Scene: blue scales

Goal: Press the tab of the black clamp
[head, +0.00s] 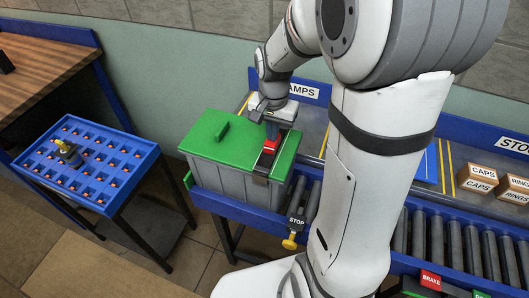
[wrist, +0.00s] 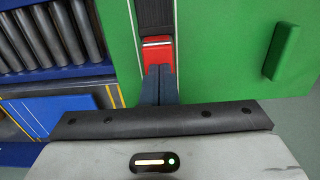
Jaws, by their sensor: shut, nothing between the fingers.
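The black clamp (head: 262,166) is a dark band across the green lid of a grey bin; in the wrist view it shows as a ribbed black strip (wrist: 155,17). Its red tab (head: 269,147) lies at the near end of the strip in the wrist view (wrist: 158,54). My gripper (head: 271,137) points down at the red tab. Its two dark blue fingers are shut together and empty. In the wrist view the fingertips (wrist: 158,68) overlap the lower part of the red tab; I cannot tell whether they touch it.
The green lid (head: 215,152) has a raised green handle (wrist: 282,51). The bin stands on a blue-framed roller conveyor (head: 399,235). A STOP lever with a yellow knob (head: 289,243) is in front. A blue compartment tray (head: 110,192) stands left. CAPS boxes (head: 476,180) are at right.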

